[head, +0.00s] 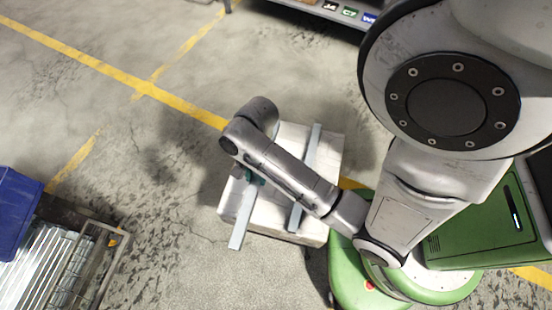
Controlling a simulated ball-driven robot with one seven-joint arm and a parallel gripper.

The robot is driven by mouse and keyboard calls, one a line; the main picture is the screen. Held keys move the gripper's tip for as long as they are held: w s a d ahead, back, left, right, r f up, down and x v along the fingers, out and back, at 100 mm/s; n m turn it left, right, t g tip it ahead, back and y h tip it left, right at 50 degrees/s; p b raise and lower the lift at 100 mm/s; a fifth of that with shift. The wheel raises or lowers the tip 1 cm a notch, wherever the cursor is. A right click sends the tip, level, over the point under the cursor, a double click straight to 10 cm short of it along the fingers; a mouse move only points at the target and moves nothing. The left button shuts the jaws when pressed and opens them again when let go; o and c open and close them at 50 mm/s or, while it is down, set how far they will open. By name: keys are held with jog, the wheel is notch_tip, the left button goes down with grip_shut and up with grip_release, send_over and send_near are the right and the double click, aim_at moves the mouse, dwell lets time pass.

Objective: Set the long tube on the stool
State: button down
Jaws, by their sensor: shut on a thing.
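The stool appears to be the white, worn block-like piece (272,222) below my arm in the head view. A long pale grey tube (241,226) runs from under my arm past the stool's front left edge. My gripper (252,178) is at the tube's upper part and shut on it, though my forearm hides most of the fingers. I cannot tell whether the tube touches the stool top. A second long grey bar (312,146) lies across the right part of the stool, its middle hidden under my arm.
A crate (109,262) with metal lengths (45,268) and a blue bin (14,215) stand at the lower left. A shelf edge with small labels (330,8) is at the top. Yellow lines cross the stained floor (150,180), which is clear left of the stool.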

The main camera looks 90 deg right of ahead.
jog(key=d+f, duration=0.1)
jog(key=d, duration=0.1)
jog(key=s+d, duration=0.1)
jog(key=d+f, duration=0.1)
jog(key=d, duration=0.1)
jog(key=shift+s+d+f+b, duration=0.3)
jog(key=shift+s+b, duration=0.05)
jog(key=shift+s, duration=0.05)
jog(key=d+f, duration=0.1)
jog(key=s+d+f+b, duration=0.1)
jog(key=f, duration=0.1)
jog(key=d+f, duration=0.2)
jog(key=shift+s+d+f, duration=0.1)
jog(key=shift+s+f, duration=0.15)
jog(key=shift+s+d+f+b, duration=0.15)
jog(key=shift+f+b, duration=0.45)
jog(key=shift+f, duration=1.1)
jog(key=c, duration=0.8)
grip_release()
jog(key=shift+f, duration=0.1)
